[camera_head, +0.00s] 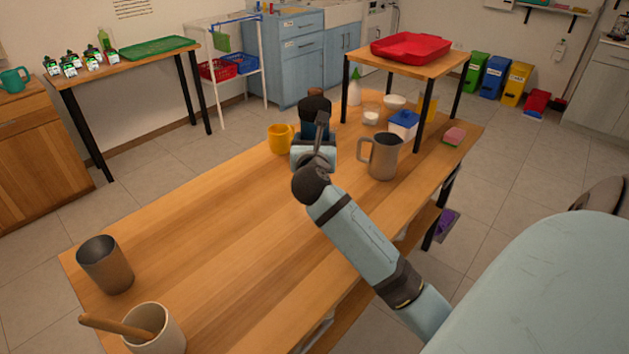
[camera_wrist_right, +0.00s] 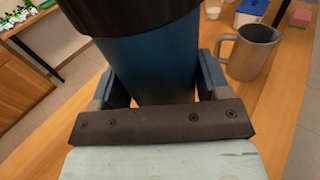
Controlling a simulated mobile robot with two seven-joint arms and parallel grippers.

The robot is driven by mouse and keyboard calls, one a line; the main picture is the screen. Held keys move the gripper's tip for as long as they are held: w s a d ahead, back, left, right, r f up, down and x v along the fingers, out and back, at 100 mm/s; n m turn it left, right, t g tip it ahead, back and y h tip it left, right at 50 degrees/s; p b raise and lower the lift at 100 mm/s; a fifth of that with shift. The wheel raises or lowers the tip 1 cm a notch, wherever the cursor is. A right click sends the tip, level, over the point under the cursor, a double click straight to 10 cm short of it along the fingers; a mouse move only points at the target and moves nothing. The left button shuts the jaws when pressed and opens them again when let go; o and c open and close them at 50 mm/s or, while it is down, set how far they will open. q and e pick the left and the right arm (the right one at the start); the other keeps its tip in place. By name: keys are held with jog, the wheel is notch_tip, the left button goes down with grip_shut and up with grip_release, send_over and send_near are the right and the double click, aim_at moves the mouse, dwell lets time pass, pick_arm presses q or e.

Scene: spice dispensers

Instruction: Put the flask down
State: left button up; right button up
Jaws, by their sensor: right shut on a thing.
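The flask (camera_head: 315,114) is dark blue with a black cap. It is upright over the far part of the wooden table (camera_head: 210,215), just right of the yellow mug (camera_head: 280,138). My right gripper (camera_head: 314,135) is shut on the flask's body. In the right wrist view the flask (camera_wrist_right: 152,62) fills the space between the two blue fingers of the gripper (camera_wrist_right: 157,85). The flask's base is hidden, so I cannot tell whether it touches the table. My left gripper is not in view.
A metal pitcher (camera_head: 383,158) stands right of my right gripper. A white bowl (camera_head: 394,102), a blue-lidded box (camera_head: 404,124) and a sponge (camera_head: 454,136) are near the raised shelf (camera_head: 440,65). A metal cup (camera_head: 105,265) and a crock (camera_head: 160,335) stand at the near left. The table's middle is clear.

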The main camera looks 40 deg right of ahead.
notch_tip(320, 180, down, 8)
jog(key=shift+f+b, duration=0.1)
jog(key=shift+b, duration=0.85)
jog(key=shift+f, duration=0.45)
notch_tip(320, 180, down, 4)
jog(key=shift+f+b, duration=0.1)
jog(key=shift+b, duration=0.65)
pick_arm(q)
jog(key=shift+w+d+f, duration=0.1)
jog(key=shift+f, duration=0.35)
pick_arm(e)
jog(key=o, duration=0.9)
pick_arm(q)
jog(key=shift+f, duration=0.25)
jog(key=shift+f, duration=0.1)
